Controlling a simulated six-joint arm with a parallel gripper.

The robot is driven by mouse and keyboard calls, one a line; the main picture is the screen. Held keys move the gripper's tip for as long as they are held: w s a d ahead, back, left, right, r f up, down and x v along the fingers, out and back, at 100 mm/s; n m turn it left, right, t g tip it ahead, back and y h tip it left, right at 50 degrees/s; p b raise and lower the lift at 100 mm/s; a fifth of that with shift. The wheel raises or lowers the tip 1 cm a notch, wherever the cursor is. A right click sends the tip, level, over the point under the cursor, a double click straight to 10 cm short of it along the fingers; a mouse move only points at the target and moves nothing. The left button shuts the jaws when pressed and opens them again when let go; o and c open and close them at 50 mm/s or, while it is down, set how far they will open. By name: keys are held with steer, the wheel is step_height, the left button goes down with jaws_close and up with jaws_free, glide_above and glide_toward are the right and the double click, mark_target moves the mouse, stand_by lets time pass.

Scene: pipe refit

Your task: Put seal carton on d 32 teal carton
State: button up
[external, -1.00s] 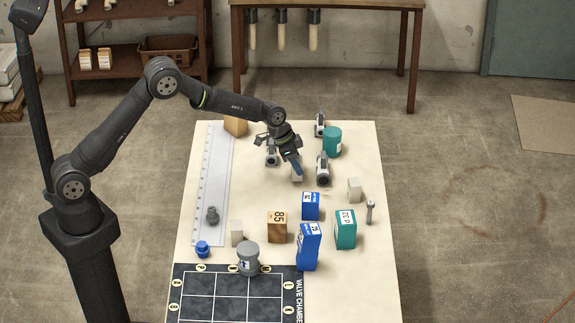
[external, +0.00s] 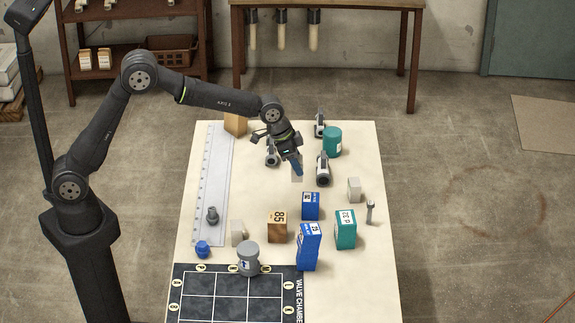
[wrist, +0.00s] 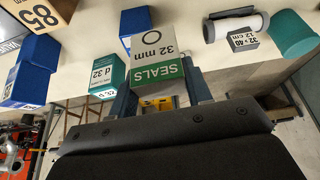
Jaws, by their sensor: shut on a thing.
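The seal carton, white and green with "SEALS" and "32 mm" on it, is between my fingertips in the wrist view (wrist: 158,62). My gripper (external: 296,172) is shut on it over the middle back of the table, and only a small pale part of the carton shows below the fingers (external: 297,178). Its height above the table is hard to tell. The d 32 teal carton (external: 345,230) stands upright on the right half of the table, in front and to the right of my gripper. It also shows left of the seal carton in the wrist view (wrist: 103,76).
A small blue carton (external: 310,205) and a tall blue carton (external: 309,247) stand left of the teal one. A white tube (external: 322,168) lies near my gripper.

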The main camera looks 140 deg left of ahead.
steer(key=w+d+r, duration=0.3)
steer(key=w+d, duration=0.1)
steer(key=w, duration=0.4)
steer(key=w+d+r, duration=0.3)
steer(key=w+d, duration=0.1)
steer(key=w, duration=0.4)
steer(key=w+d+r, duration=0.3)
steer(key=w+d, duration=0.1)
steer(key=w, duration=0.3)
glide_above(347, 218)
steer(key=shift+f, duration=5.4)
steer(key=shift+f, duration=0.1)
steer(key=o, duration=1)
steer(key=shift+f, duration=0.1)
steer(key=v, duration=1.2)
